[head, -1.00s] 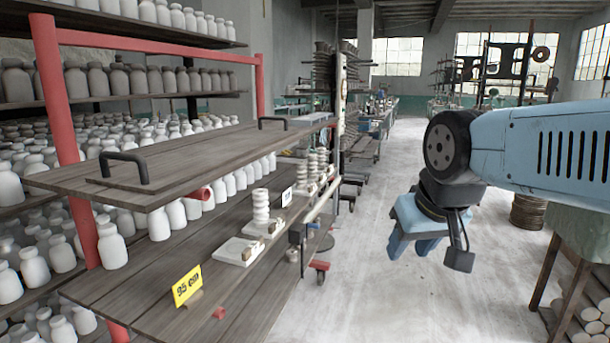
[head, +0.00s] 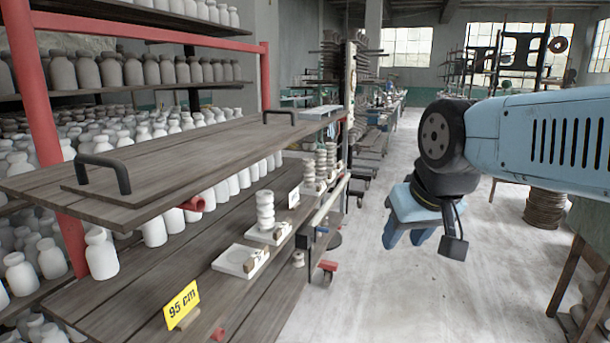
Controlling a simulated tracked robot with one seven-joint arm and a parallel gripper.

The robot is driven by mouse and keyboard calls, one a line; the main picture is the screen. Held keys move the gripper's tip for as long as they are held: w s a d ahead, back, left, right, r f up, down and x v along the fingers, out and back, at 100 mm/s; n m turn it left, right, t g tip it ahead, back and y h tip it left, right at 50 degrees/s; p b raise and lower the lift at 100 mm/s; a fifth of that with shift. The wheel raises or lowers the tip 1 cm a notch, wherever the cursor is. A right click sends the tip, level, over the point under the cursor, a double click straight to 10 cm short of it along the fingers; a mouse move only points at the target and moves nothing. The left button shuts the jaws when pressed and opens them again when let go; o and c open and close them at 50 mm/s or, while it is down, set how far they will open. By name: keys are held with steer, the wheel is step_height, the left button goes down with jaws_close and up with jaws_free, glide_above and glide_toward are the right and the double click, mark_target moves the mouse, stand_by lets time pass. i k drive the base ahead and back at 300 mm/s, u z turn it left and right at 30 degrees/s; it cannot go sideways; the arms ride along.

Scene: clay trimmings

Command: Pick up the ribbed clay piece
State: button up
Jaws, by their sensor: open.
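A pale ribbed column (head: 265,207), like stacked rings, stands upright on a white slab on the lower shelf. Nearer, a white square tile (head: 233,258) carries a small brownish piece (head: 251,264) at its right edge; it is too small to tell whether it is ribbed. More ribbed columns (head: 309,172) stand farther back on the same shelf. I cannot tell which of these is the ribbed clay piece. My gripper (head: 405,238) hangs over the aisle, right of the shelf and apart from everything, fingers down, open and empty.
An upper plank (head: 200,165) with black handles overhangs the lower shelf (head: 150,290). A yellow "95 cm" sign (head: 182,304) stands near the shelf's front. White jars (head: 101,255) fill the rack behind. The aisle floor (head: 390,300) is clear; a table stands at right.

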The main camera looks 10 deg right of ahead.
mark_target(309, 179)
steer(key=z, duration=0.45)
steer(key=i, duration=1.5)
steer(key=u, duration=0.65)
